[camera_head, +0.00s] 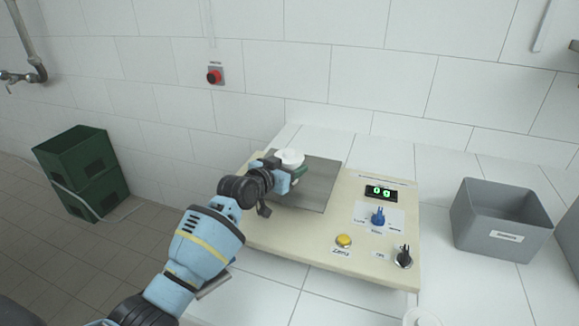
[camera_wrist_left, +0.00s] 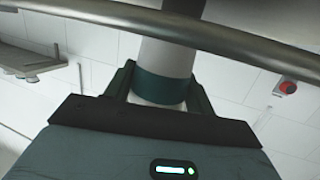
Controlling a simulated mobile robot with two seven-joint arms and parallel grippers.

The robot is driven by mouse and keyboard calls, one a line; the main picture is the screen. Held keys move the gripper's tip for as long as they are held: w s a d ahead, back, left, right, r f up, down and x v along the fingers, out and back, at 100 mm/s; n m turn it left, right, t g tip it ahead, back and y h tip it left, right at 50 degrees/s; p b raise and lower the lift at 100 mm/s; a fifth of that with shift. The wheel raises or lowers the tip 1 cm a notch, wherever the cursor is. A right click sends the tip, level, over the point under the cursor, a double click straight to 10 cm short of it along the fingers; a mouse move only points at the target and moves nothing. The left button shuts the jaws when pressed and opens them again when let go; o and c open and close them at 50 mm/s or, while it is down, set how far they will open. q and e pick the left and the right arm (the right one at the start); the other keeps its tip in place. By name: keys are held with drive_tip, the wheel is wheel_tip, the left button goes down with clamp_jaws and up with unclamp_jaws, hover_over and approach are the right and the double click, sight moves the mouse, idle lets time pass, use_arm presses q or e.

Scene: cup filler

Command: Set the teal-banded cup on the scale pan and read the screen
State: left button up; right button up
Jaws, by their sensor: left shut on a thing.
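The white cup with a teal band (camera_head: 291,156) is between the fingers of my left gripper (camera_head: 288,177), over the left part of the grey scale pan (camera_head: 322,182). In the left wrist view the cup (camera_wrist_left: 168,58) shows its teal band between the shut fingers (camera_wrist_left: 160,92). The gripper hides the cup's base in the head view, so I cannot tell whether it touches the pan. The green screen (camera_head: 380,191) on the cream scale housing appears to read 0 g. My right gripper is not in view.
The housing has a blue knob (camera_head: 377,216), a yellow Zero button (camera_head: 344,240) and a black knob (camera_head: 403,257). A grey bin (camera_head: 500,222) stands at right. Green crates (camera_head: 78,170) are on the floor at left. A red button (camera_head: 214,76) is on the wall.

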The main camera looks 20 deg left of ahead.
use_arm(q)
drive_tip(key=shift+f, duration=0.1)
drive_tip(key=o, duration=1.1)
drive_tip(key=shift+c, duration=0.2)
